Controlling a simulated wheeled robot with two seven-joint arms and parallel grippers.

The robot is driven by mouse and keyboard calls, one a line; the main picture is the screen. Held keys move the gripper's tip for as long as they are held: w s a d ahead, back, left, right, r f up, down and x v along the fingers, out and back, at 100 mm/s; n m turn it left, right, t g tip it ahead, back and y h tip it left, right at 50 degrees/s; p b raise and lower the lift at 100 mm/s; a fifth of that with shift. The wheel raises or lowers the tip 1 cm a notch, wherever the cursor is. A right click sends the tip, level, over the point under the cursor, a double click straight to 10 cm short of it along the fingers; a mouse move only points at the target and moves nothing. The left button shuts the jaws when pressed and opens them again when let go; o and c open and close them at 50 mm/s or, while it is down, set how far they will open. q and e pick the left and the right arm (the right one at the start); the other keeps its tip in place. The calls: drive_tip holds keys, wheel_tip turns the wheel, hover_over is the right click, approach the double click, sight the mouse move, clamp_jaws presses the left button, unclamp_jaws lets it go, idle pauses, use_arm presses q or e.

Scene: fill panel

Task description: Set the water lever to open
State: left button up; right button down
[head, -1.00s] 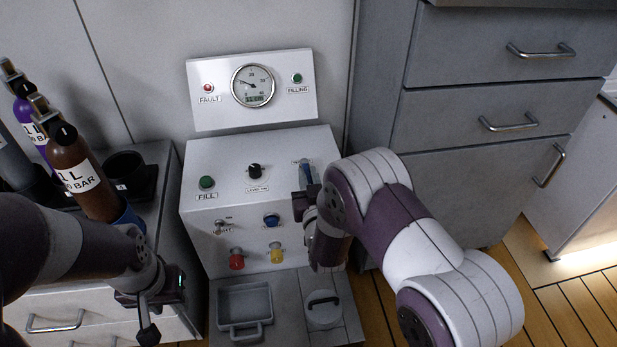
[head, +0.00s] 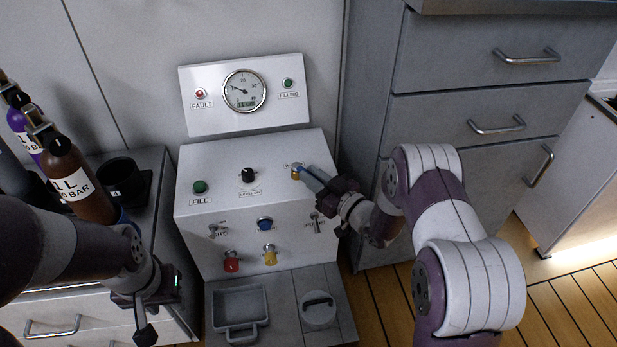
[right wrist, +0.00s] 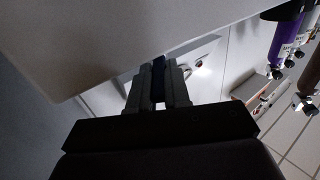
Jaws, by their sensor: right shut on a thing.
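The water lever (head: 311,178) is a blue handle on a brassy pivot at the upper right of the white panel's sloped face. It points to the right and slightly down from its pivot. My right gripper (head: 326,187) is shut on the handle's outer end. In the right wrist view a dark blue piece of the lever (right wrist: 158,78) shows between the gripper's fingers (right wrist: 158,90). The label by the pivot is too small to read. My left gripper (head: 147,312) hangs at the lower left, away from the panel; its jaw opening is unclear.
The panel (head: 230,160) also carries a green FILL button (head: 200,187), a black knob (head: 247,175), a blue knob (head: 265,224), red (head: 231,262) and yellow (head: 269,256) fittings and a pull lever (head: 317,222). Bottles (head: 75,185) stand left; grey drawers (head: 480,80) are right.

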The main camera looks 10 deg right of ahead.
drive_tip(key=shift+w+d+r+n+g+y, duration=0.1)
drive_tip(key=shift+w+d+n+g+y, duration=0.15)
drive_tip(key=shift+n+g+y, duration=0.4)
drive_tip(key=shift+w+d+r+n+g+y, duration=0.1)
drive_tip(key=shift+w+d+n+g+y, duration=0.15)
drive_tip(key=shift+n+g+y, duration=0.35)
drive_tip(key=shift+y, duration=0.35)
drive_tip(key=c, duration=1.1)
unclamp_jaws()
drive_tip(key=shift+f, duration=0.1)
